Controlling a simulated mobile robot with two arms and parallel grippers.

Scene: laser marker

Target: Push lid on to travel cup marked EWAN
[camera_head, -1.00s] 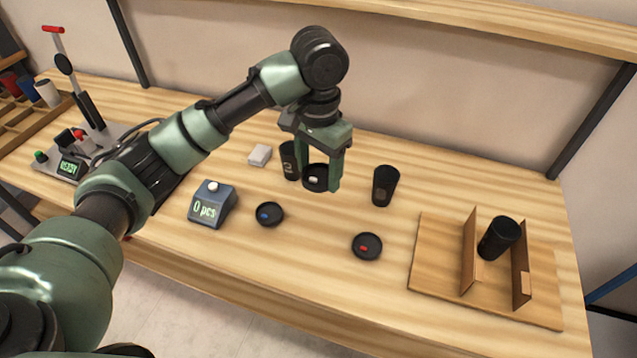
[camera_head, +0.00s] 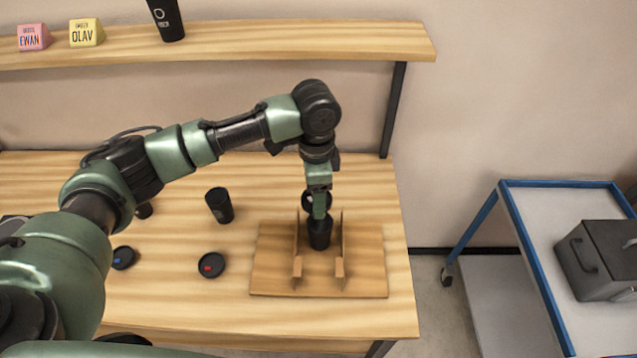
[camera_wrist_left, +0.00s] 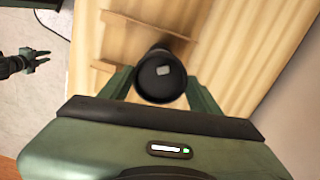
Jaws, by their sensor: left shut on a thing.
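My left gripper (camera_head: 319,212) is shut on a round black lid (camera_head: 309,199) with a pale tab. In the left wrist view the lid (camera_wrist_left: 162,76) sits between the two green fingers. A black cup (camera_head: 320,237) stands between the two upright walls of the wooden holder (camera_head: 272,280). The lid is above the cup; I cannot tell whether they touch. No name is readable on this cup. A dark two-pronged gripper at the left edge of the wrist view, apparently my right gripper (camera_wrist_left: 40,60), looks open and empty over the floor.
Another black cup (camera_head: 219,205) stands left of the holder. A red-tabbed lid (camera_head: 211,265) and a blue-tabbed lid (camera_head: 123,257) lie on the table. The shelf above holds a pink EWAN block (camera_head: 33,38), a yellow OLAV block (camera_head: 86,33) and a cup (camera_head: 166,20).

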